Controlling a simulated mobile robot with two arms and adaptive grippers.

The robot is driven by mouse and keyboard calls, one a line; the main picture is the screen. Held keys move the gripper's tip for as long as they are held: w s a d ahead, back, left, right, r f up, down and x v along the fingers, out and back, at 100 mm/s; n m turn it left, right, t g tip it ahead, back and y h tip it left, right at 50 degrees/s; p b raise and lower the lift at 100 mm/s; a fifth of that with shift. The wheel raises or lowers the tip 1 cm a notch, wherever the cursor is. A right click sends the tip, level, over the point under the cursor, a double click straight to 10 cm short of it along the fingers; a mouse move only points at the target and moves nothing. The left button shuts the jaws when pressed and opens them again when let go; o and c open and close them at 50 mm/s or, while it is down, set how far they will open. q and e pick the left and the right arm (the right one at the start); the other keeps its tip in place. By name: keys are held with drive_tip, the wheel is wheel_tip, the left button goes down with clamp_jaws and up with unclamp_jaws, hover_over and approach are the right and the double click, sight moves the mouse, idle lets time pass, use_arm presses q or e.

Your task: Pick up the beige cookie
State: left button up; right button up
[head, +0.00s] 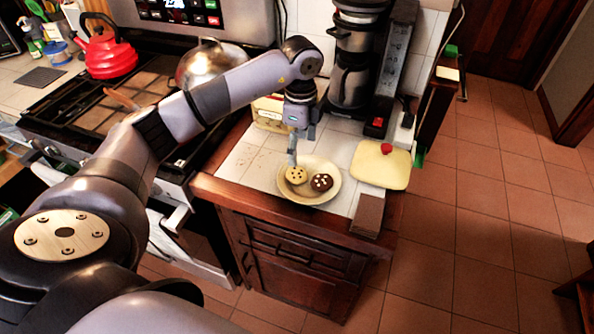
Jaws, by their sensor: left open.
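The beige cookie (296,176) with dark chips lies on a pale round plate (325,195) on the tiled counter. A dark brown cookie (321,183) with light chips lies just to its right on the same plate. My left gripper (292,163) points down right at the far edge of the beige cookie. Its fingers look narrow from here; it is open, and nothing is seen held in it. Whether a fingertip touches the cookie cannot be told. My right gripper is not in view.
A yellow board (381,166) with a red item (386,148) lies right of the plate. A coffee maker (353,70) stands behind. A brown block (367,214) is at the counter's front corner. The stove, red kettle (103,50) and silver pot (208,62) are left. Open tiled floor lies right.

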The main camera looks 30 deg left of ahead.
sight(300, 175)
use_arm(q)
wheel_tip(300, 175, down, 3)
drive_tip(key=shift+w+f, duration=0.1)
drive_tip(key=shift+w, duration=0.05)
drive_tip(key=shift+f+p, duration=0.4)
drive_tip(key=shift+f, duration=0.05)
drive_tip(key=shift+d+f, duration=0.1)
drive_tip(key=shift+f, duration=0.15)
drive_tip(key=f, duration=0.1)
drive_tip(key=f+p, duration=0.2)
drive_tip(key=shift+s+f, duration=0.3)
drive_tip(key=shift+f, duration=0.55)
drive_tip(key=shift+d, duration=0.1)
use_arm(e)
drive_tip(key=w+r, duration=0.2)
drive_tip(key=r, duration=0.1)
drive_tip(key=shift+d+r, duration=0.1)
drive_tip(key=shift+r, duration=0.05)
use_arm(q)
drive_tip(key=shift+c, duration=0.5)
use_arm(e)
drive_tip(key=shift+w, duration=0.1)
use_arm(q)
drive_tip(key=c, duration=0.4)
drive_tip(key=shift+s+f, duration=0.1)
drive_tip(key=c, duration=0.5)
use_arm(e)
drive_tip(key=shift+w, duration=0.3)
